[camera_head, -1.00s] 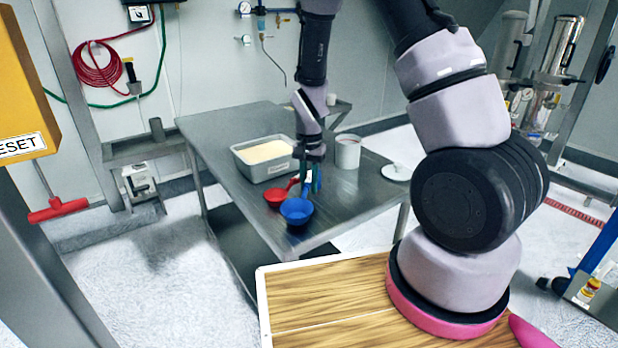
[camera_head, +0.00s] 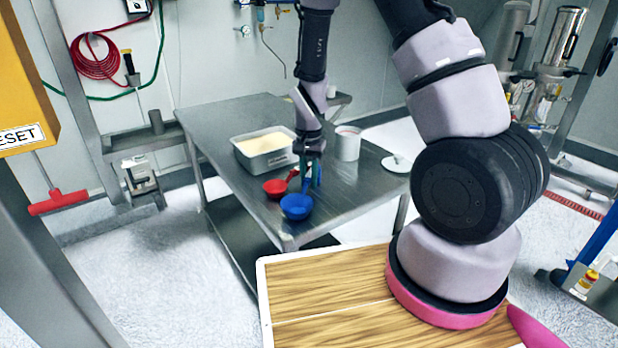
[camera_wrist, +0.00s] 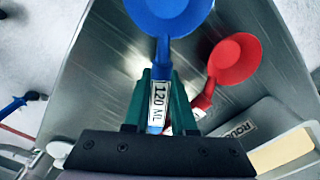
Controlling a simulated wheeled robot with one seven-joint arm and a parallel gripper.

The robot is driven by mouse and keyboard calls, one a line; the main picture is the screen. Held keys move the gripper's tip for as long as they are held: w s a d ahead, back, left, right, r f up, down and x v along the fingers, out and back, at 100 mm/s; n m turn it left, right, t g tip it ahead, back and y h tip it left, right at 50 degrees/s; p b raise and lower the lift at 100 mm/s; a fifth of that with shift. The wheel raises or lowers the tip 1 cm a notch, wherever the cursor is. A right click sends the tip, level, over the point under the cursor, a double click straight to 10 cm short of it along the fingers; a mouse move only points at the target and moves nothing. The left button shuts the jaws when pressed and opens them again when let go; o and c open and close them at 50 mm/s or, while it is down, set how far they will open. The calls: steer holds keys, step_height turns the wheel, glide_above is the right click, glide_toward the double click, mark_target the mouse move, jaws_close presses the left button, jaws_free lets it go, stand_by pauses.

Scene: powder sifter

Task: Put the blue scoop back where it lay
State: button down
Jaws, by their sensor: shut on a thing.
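The blue scoop (camera_head: 297,207) is at the near end of the steel table (camera_head: 215,125), its bowl toward the table's front corner. My gripper (camera_head: 309,180) points down and is shut on the scoop's handle. In the wrist view the green fingers (camera_wrist: 160,100) clasp the handle with its "120 ML" label, and the blue bowl (camera_wrist: 168,14) extends beyond them, cut off by the top edge. Whether the scoop touches the table cannot be told. A red scoop (camera_head: 275,187) lies close beside it on the left in the head view.
A grey tub (camera_head: 265,161) of pale powder stands behind the scoops. A white canister (camera_head: 347,146) and a white lid (camera_head: 396,163) are to the right. The table's front edge is close to the blue bowl. Bare steel lies right of the gripper.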

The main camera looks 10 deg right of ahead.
steer(key=shift+f, duration=0.1)
steer(key=c, duration=0.7)
jaws_free()
steer(key=shift+o, duration=0.2)
step_height(320, 180, up, 10)
steer(key=shift+r, duration=0.2)
steer(key=s+d+r+t+y, duration=0.1)
steer(key=s+d+r+t, duration=0.15)
steer(key=r, duration=0.65)
steer(key=s+d+r+t+y, duration=0.1)
steer(key=s+d+r, duration=0.15)
steer(key=r, duration=0.65)
steer(key=s+d+r+n+t, duration=0.2)
steer(key=s+d+r+t, duration=0.1)
steer(key=s+r, duration=0.7)
steer(key=s, duration=0.2)
steer(key=shift+s+d+r, duration=0.15)
steer(key=shift+s+d, duration=0.1)
steer(key=shift+s, duration=0.05)
